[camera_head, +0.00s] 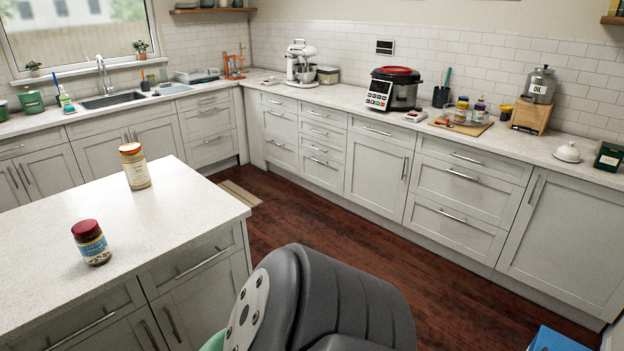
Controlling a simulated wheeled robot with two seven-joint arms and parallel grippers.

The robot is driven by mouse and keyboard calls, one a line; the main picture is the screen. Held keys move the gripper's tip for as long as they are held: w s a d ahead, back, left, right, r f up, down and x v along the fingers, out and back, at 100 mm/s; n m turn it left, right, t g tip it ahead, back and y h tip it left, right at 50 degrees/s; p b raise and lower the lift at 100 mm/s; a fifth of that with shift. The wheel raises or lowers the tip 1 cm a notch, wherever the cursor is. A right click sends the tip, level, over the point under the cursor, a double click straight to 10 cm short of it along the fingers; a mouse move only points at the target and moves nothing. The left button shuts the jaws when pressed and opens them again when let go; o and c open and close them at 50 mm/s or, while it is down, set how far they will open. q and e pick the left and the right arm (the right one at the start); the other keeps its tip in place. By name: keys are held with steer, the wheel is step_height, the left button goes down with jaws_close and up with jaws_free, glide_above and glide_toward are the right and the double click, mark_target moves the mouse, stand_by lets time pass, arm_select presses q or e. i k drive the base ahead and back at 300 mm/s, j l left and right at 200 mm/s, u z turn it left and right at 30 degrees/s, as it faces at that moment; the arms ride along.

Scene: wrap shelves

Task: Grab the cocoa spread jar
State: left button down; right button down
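Two jars stand upright on the white island counter at the left. The nearer jar (91,243) is short, with a dark red lid and a blue and light label. The farther jar (135,167) is taller, with an orange-brown lid and a cream-tan label. The labels are too small to read, so I cannot tell for sure which one is the cocoa spread jar. Neither gripper is in view. A dark grey part of my own arm fills the bottom middle, right of the island.
The island counter (172,222) is otherwise clear. Wooden floor (330,217) separates it from the back counter. That counter holds a multicooker (393,90), a stand mixer (300,65) and a board with several small jars. A blue object (556,341) sits at bottom right.

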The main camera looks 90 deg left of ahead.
mark_target(95, 248)
steer(key=u, duration=4)
steer(key=j, duration=0.1)
steer(key=j+z, duration=0.7)
steer(key=j, duration=0.25)
